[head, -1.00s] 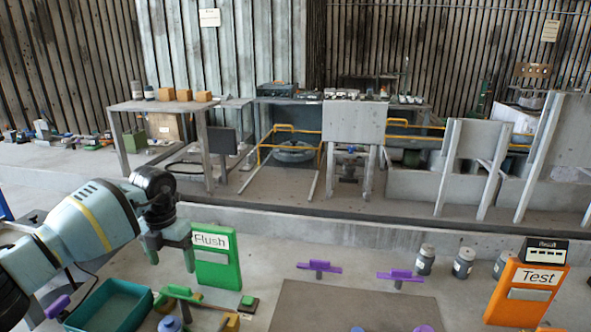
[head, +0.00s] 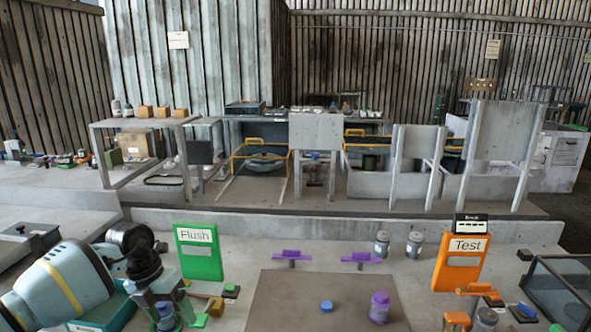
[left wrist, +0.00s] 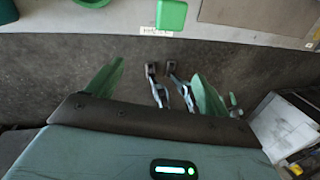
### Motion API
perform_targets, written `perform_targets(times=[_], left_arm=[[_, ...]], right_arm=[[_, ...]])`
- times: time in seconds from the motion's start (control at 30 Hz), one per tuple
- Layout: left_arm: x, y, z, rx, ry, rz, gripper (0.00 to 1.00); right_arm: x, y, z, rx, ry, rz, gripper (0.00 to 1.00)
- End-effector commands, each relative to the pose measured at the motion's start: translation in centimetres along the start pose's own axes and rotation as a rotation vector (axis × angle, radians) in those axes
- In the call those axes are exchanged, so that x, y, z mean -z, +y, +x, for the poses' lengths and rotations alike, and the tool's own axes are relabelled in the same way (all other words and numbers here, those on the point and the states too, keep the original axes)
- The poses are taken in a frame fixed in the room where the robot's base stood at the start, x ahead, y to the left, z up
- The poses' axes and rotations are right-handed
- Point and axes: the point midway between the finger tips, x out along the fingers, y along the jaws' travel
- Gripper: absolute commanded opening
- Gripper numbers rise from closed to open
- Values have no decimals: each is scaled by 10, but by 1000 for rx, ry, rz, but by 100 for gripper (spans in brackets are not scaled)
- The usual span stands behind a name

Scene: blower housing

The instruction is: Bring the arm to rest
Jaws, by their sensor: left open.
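My left arm comes in from the left in the head view, and its gripper (head: 166,304) hangs low over the near bench, in front of the green Flush panel (head: 199,262). In the left wrist view the two green fingers of this gripper (left wrist: 156,88) stand wide apart. No object is held between them; dark floor and small metal parts show beyond. A teal tray (head: 118,312) is partly hidden behind the arm. My right gripper is in neither view.
The near bench holds a brown mat (head: 290,300), a purple jar (head: 379,308), purple handles (head: 361,258), grey canisters (head: 414,245), an orange Test panel (head: 458,272) and a glass-sided box (head: 562,290) at right. A concrete ledge (head: 330,222) runs behind.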

Motion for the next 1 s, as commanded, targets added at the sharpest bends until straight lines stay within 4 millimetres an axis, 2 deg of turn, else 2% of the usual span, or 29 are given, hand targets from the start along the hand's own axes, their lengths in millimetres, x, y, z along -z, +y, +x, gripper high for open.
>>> perform_targets(times=[0.03,0.1,0.2,0.3,0.4,0.53,0.63,0.77,0.87,1.0], left_arm=[[4,-18,19,70,2,17,80],[10,-46,42,182,-5,33,80],[22,-94,74,379,-21,36,80],[36,-142,96,597,-45,5,80],[50,-183,109,806,-72,-65,80],[65,-222,113,1061,-114,-208,80],[73,-238,113,1234,-149,-357,80],[81,-243,113,1422,-198,-599,80],[88,-233,117,1532,-236,-816,80],[103,-207,133,1631,-284,-1155,80]], right_arm=[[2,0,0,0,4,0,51],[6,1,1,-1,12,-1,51],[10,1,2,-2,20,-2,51],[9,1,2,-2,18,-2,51],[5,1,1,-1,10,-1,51],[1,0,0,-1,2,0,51],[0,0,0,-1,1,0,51],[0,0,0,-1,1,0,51],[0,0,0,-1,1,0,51],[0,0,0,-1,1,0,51]])
